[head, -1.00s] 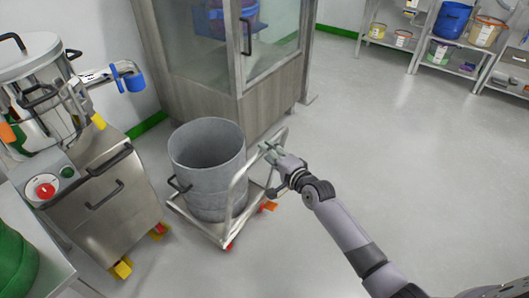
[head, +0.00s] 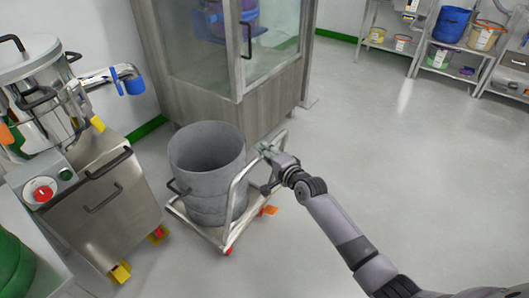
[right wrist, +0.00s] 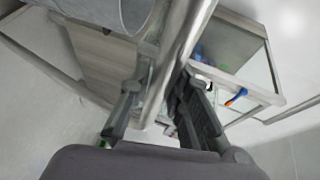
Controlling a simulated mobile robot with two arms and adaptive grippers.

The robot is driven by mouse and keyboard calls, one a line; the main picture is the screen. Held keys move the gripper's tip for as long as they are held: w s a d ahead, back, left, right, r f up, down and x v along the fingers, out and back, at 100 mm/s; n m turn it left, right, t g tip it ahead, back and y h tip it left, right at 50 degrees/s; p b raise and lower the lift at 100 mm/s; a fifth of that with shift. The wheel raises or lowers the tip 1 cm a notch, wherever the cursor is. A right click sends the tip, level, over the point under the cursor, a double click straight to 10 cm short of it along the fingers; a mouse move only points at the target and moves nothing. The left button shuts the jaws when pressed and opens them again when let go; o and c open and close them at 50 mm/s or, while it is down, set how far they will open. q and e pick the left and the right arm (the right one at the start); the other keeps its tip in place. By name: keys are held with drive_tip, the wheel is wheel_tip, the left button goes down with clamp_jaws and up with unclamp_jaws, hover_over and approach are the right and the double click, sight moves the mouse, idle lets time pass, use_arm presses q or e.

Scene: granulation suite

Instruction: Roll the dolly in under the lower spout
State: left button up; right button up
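The dolly (head: 190,232) is a low metal frame on casters with a tubular push handle (head: 236,190), and it carries a grey open drum (head: 207,185). My right gripper (head: 266,151) is at the top of the handle. In the right wrist view the fingers (right wrist: 160,95) lie on both sides of the handle bar (right wrist: 178,55) and appear closed on it. A metal spout (head: 98,79) with a blue end (head: 133,82) sticks out from the steel machine at left, above floor level. I cannot tell if it is the lower spout. My left gripper is out of view.
The machine's steel cabinet (head: 95,215) stands left of the dolly, with yellow-footed casters. A glazed booth (head: 250,105) stands close behind the drum. Shelves (head: 420,52) with buckets stand at the back right. The floor (head: 400,150) on the right is clear.

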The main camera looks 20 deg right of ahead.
clamp_jaws()
idle(0.3)
drive_tip(key=shift+w, duration=0.1)
